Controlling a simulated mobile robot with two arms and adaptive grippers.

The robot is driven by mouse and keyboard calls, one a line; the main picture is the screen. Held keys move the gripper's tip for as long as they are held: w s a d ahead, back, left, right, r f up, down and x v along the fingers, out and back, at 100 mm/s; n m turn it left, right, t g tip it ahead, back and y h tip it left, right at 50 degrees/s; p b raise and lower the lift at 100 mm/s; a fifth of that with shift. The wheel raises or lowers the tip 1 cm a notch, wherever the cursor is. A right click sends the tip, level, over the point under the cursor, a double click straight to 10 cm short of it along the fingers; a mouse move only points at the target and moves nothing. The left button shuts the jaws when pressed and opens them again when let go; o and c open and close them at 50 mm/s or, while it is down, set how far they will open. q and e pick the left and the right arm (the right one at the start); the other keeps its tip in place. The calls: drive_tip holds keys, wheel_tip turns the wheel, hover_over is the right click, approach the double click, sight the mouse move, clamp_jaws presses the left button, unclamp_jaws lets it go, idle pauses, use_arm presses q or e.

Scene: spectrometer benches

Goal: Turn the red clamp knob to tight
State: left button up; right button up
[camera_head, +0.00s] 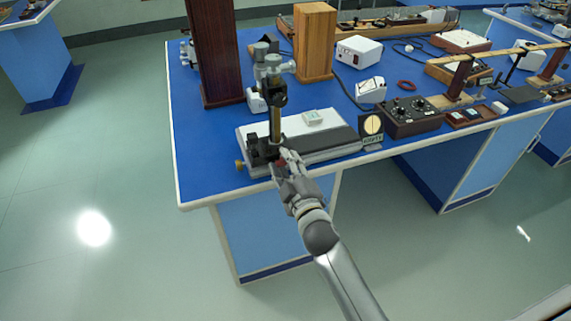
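The red clamp knob (281,163) shows as a small red patch low on the black clamp (260,152) of an upright stand near the front edge of the blue bench. My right gripper (287,158) comes from the lower right and its fingertips are at the knob, covering most of it. I cannot tell whether the fingers are closed on the knob or only beside it. The stand's column (275,125) rises upright above the clamp.
A dark wooden column (215,50) stands behind. The bench's front left corner is clear.

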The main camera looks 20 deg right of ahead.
drive_tip(key=shift+s, duration=0.1)
drive_tip(key=s, duration=1.1)
drive_tip(key=shift+s+d, duration=0.2)
drive_tip(key=shift+s, duration=0.2)
